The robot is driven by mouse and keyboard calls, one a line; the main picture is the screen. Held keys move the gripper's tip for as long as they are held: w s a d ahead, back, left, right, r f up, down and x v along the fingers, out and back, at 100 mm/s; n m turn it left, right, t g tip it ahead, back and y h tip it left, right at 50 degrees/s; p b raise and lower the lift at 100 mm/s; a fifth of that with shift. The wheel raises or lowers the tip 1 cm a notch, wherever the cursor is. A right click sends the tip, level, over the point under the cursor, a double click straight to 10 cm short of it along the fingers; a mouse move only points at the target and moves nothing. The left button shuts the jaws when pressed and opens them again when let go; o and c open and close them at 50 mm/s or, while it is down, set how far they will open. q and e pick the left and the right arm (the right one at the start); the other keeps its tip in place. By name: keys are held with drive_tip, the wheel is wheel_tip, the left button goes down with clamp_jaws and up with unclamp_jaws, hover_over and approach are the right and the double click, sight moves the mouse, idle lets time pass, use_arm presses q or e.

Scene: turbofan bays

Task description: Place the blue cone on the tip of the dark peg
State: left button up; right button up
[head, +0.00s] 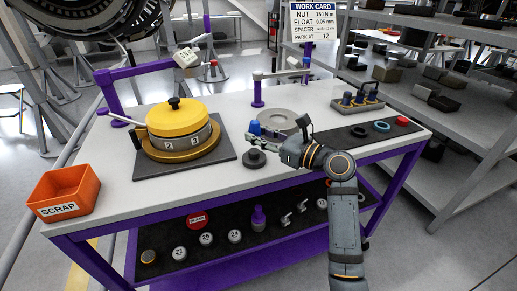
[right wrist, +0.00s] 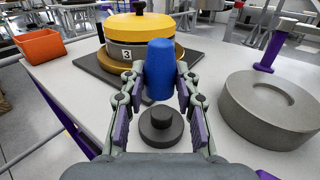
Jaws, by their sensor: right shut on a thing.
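The blue cone (head: 255,128) is held between the fingers of my right gripper (head: 262,142), above the table. In the right wrist view the blue cone (right wrist: 160,66) stands roughly upright between the two fingertips of my right gripper (right wrist: 160,84). The dark peg (head: 254,158) is a short stub on a round dark base on the white table. The peg shows in the right wrist view (right wrist: 161,118), below the cone in the picture with a small gap between them. The cone is apart from the peg's tip. My left gripper is not in view.
A yellow-lidded round housing (head: 177,120) stands on a dark mat to the left. A grey ring (head: 278,118) lies behind the gripper. A tray of pegs (head: 357,102) and a dark strip with rings (head: 381,127) are at right. An orange scrap bin (head: 66,190) is at far left.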

sight(258, 153)
drive_tip(key=shift+w+a+f, duration=0.1)
drive_tip(key=shift+w+f, duration=0.05)
drive_tip(key=shift+f, duration=0.05)
drive_tip(key=shift+w+f, duration=0.15)
drive_tip(key=shift+f, duration=0.1)
wheel_tip(258, 153, down, 3)
drive_tip(key=shift+r+b, duration=0.1)
drive_tip(key=shift+b, duration=0.45)
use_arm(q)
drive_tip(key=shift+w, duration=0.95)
use_arm(e)
drive_tip(key=shift+f, duration=0.3)
drive_tip(key=o, duration=1)
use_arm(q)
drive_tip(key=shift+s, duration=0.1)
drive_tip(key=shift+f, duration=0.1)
use_arm(e)
drive_tip(key=shift+r, duration=0.15)
